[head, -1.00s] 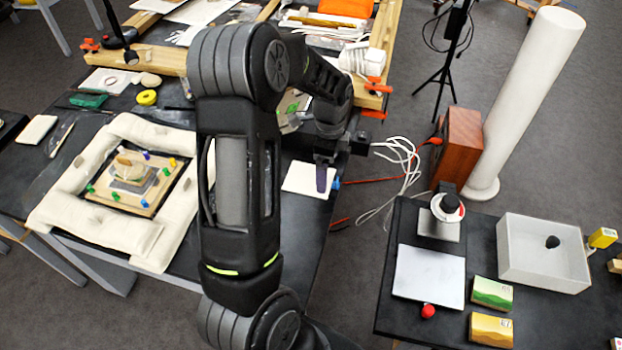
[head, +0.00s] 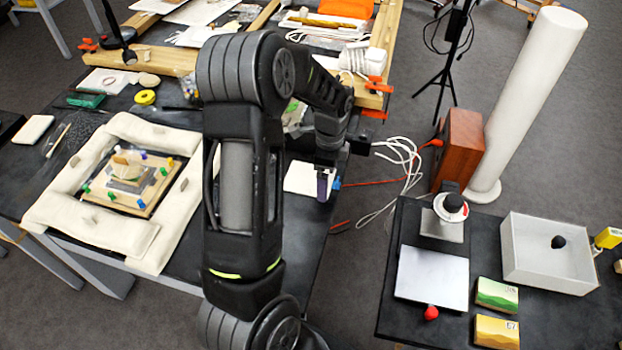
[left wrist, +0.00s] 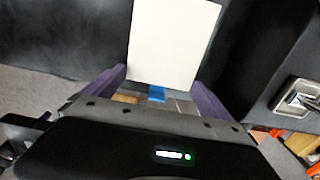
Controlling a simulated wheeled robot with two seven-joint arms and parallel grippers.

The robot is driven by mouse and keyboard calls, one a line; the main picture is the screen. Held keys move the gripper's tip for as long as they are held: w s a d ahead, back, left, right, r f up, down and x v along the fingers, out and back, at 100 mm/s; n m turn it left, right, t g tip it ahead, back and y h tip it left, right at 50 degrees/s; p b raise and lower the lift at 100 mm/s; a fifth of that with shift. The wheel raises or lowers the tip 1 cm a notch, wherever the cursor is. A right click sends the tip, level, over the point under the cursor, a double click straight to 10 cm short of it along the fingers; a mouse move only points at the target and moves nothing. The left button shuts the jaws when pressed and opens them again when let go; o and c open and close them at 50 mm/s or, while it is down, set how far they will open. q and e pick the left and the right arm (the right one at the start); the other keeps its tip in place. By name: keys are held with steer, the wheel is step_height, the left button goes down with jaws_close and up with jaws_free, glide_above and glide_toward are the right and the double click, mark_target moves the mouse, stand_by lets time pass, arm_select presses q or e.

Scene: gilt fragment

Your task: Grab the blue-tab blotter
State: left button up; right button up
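The blue-tab blotter is a white rectangular sheet (head: 300,178) at the right edge of the left-hand black table, partly hidden by my left gripper (head: 325,184). Its blue tab (head: 336,184) shows just right of the gripper's purple finger. In the left wrist view the white blotter (left wrist: 173,42) lies ahead of my left gripper (left wrist: 164,100), with the blue tab (left wrist: 156,93) at its near edge between the two spread purple fingers. The gripper is open; I cannot tell whether a finger touches the blotter. My right gripper is not in view.
A similar white sheet (head: 432,273) with a red knob (head: 431,312) lies on the right table, near a white open box (head: 545,264). A padded frame (head: 90,224) surrounds a small board to the left. White cables (head: 402,165) hang between the tables.

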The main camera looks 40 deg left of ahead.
arm_select(q)
steer(key=c, duration=0.8)
steer(key=shift+o, duration=0.2)
steer(key=shift+r, duration=0.35)
step_height(320, 180, up, 2)
steer(key=shift+r+p, duration=0.15)
steer(key=shift+p, duration=0.9)
step_height(320, 180, up, 7)
